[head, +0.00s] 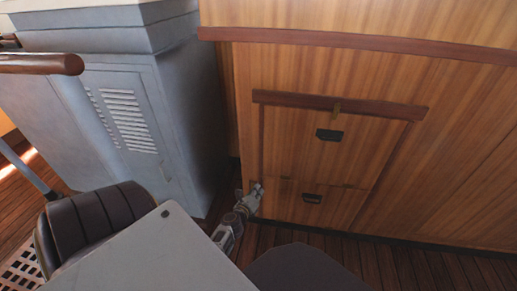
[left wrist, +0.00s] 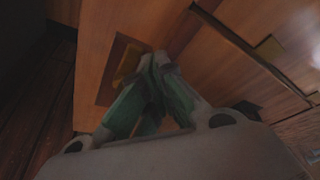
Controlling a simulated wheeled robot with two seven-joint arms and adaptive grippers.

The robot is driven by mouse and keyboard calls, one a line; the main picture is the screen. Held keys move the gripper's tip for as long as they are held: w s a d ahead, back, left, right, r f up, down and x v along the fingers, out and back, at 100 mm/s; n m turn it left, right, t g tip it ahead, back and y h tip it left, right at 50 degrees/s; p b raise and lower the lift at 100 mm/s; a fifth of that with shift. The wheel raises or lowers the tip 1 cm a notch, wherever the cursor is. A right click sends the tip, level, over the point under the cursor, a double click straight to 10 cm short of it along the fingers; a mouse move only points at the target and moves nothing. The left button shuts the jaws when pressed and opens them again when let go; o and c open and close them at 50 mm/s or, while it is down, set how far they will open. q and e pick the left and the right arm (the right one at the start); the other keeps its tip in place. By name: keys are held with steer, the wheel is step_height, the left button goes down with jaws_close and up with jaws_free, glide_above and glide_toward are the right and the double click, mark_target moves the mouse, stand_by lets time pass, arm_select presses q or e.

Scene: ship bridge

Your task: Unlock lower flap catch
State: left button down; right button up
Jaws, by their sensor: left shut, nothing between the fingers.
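The lower flap (head: 290,207) is a low wooden panel in the cabinet front, with a dark recessed pull (head: 312,198). My left gripper (head: 257,190) is at the left edge of this flap, low near the floor. In the left wrist view its fingers (left wrist: 157,58) are shut together with nothing between them. A brass-coloured piece (left wrist: 127,63), which looks like a catch, is on the wood right beside the fingertips. I cannot tell whether they touch it. In the head view the gripper covers this spot. My right gripper is not in view.
A grey console (head: 130,110) stands close on the left. A dark padded chair (head: 105,215) is at the lower left.

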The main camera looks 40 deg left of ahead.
mark_target(261, 171)
arm_select(q)
steer(key=shift+a+r, duration=0.1)
steer(key=shift+r, duration=0.1)
stand_by(0.7)
steer(key=shift+r, duration=4.8)
